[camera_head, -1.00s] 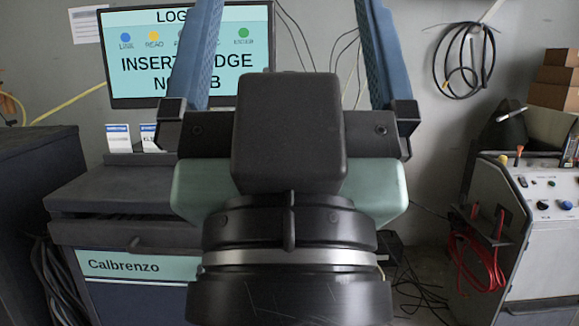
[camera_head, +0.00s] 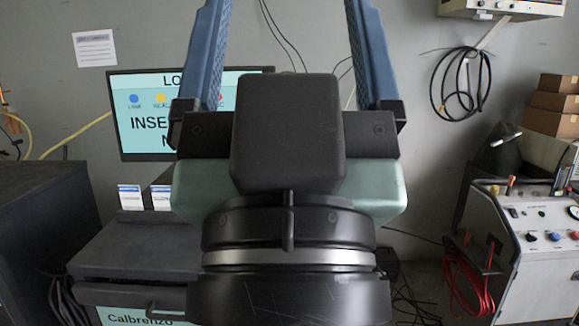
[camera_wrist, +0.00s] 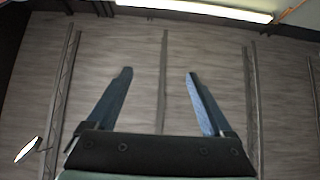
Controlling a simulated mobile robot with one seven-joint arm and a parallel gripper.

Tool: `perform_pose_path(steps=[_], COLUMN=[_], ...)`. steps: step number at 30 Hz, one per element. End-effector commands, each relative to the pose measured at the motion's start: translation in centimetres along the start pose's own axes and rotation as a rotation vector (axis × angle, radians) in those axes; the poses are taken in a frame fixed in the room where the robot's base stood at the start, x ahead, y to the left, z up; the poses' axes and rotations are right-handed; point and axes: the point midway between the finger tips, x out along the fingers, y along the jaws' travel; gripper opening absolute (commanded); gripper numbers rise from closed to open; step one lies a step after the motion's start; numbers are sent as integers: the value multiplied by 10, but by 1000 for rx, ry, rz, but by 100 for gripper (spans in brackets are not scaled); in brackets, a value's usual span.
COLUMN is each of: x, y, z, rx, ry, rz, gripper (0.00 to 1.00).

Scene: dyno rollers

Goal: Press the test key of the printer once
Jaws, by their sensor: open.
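My gripper (camera_head: 288,6) is raised in front of my body in the head view, with its two blue fingers pointing up, apart and with nothing between them. In the wrist view my gripper (camera_wrist: 159,74) is also open and empty, facing the ceiling. I cannot make out a printer or a test key in either view. My gripper and wrist hide the middle of the head view, including part of the screen.
A screen (camera_head: 140,96) with partly hidden text stands behind a dark cabinet (camera_head: 120,250) at left. A grey console (camera_head: 533,278) with knobs and red cables stands at right. A wall instrument (camera_head: 500,7) is at top right. Cardboard boxes (camera_head: 555,102) are stacked below it.

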Motion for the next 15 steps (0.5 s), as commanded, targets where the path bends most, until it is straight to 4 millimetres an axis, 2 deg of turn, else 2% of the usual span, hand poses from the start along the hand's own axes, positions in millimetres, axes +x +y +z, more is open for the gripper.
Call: perform_pose_path(steps=[1, 2, 13, 15], x=[0, 0, 0, 0], y=[0, 0, 0, 0], z=[0, 0, 0, 0], rx=[0, 0, 0, 0], ry=[0, 0, 0, 0], rz=[0, 0, 0, 0], gripper=[75, 69, 3, 0])
